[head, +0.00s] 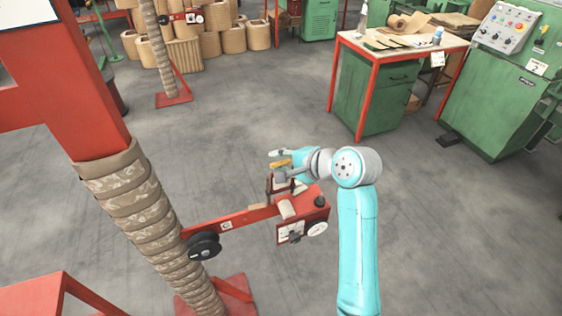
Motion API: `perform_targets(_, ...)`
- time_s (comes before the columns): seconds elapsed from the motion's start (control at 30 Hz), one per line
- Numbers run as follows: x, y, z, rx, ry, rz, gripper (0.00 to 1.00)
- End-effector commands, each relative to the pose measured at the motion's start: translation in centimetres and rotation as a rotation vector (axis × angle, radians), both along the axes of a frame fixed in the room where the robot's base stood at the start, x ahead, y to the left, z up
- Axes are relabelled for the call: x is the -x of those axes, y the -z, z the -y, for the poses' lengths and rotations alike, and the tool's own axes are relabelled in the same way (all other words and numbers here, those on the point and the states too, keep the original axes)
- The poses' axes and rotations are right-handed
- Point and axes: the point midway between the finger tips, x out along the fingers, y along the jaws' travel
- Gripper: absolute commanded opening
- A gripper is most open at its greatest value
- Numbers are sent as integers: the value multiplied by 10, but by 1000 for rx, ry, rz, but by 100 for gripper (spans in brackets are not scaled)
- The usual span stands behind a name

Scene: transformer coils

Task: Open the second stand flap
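A red stand unit (309,203) with a white round gauge (317,229), a black knob and a dark wheel (204,246) sits on a red bar beside a wrapped column. A small raised frame stands on top of the unit, with a small yellowish-brown piece (280,163) above it. I cannot tell for certain which part is the flap, or its angle. My gripper (281,172) is at the end of my teal and white arm, right at this raised frame. Its fingers are small and partly hidden, so contact and opening are unclear.
The wrapped column (150,230) and red post (70,90) stand on the left. A similar red unit (180,18) hangs on another column behind. A workbench (402,45) and green machine (500,85) stand at the right. The grey floor between is clear.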

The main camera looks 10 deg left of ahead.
Motion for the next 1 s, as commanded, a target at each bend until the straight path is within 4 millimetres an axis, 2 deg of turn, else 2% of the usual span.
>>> perform_targets(0.47, 2, -4, 7, 0, 3, 1, 39)
perform_targets(1.0, 42, -53, 77, 1, 3, 2, 39)
